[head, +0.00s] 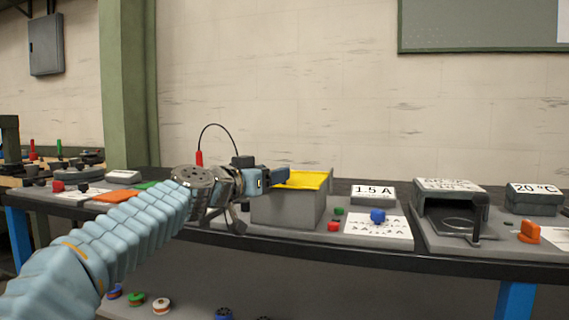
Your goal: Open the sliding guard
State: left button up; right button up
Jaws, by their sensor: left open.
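The yellow sliding guard (308,180) lies on top of a grey box-shaped housing (287,211) on the bench. My left arm comes in from the lower left, and its open gripper (282,176) is at the left end of the yellow guard, at about its height. The gripper covers part of the guard's left side. I cannot tell whether the fingers touch it. What is inside the housing is hidden. My right gripper is not in view.
Right of the housing are a 1.5 A display (373,192), a blue knob (378,215) and small red and green buttons. Further right stand a grey device (451,203), a 20 °C display (534,195) and an orange part (529,232). A red lead (199,158) rises behind my wrist.

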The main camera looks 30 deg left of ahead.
pick_arm(q)
jog(key=w+p, duration=0.1)
jog(key=w, duration=0.3)
jog(key=shift+w+d+r+p, duration=0.15)
jog(key=shift+w+d+p, duration=0.05)
jog(key=shift+w+p, duration=0.2)
jog(key=shift+w, duration=0.5)
grip_shut()
